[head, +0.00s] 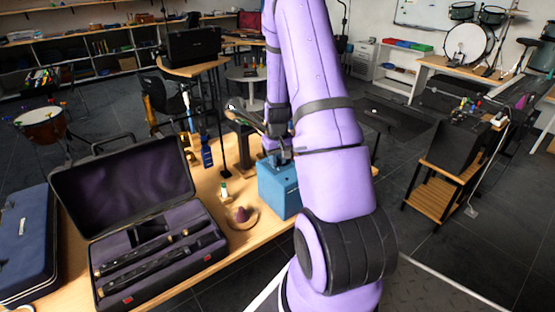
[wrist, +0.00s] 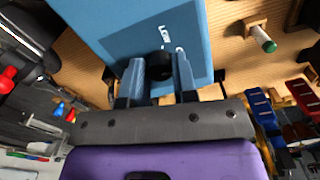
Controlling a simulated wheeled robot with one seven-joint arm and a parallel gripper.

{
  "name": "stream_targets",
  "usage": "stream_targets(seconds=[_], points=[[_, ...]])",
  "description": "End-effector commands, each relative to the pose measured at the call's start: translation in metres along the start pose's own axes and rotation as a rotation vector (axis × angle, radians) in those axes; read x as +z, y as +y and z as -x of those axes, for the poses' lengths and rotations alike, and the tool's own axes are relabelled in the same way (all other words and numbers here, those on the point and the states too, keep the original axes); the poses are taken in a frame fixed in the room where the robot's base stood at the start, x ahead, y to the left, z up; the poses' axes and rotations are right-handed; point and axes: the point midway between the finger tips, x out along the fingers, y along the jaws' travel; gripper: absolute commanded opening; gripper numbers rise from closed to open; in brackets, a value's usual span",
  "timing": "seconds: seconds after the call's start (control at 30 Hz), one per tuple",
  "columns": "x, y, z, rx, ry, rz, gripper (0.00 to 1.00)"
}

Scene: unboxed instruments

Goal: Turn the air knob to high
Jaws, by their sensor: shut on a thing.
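A blue box (head: 281,192) stands on the wooden table, partly hidden behind my purple arm. It also shows in the wrist view (wrist: 120,28), with white lettering that seems to read "Low" beside a round black knob (wrist: 160,64). My gripper (wrist: 159,72) is shut on the knob, one finger on each side of it. In the head view my gripper (head: 279,155) is at the upper part of the box, mostly hidden by my arm. I cannot tell the knob's exact setting, as no pointer mark shows.
An open black case (head: 128,195) with dark instrument pieces lies left on the table (head: 235,248). A closed blue case (head: 25,245) is far left.

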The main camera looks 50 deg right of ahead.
Motion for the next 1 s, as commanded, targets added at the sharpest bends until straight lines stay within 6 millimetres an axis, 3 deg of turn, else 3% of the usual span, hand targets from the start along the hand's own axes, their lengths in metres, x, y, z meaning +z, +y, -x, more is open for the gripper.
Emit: stream_targets(seconds=[0.6, 1.0], points=[[-0.0002, -0.0003, 0.0002, 0.001, 0.000, -0.562, 0.03], [-0.0005, -0.0005, 0.0004, 0.000, 0.001, -0.803, 0.03]])
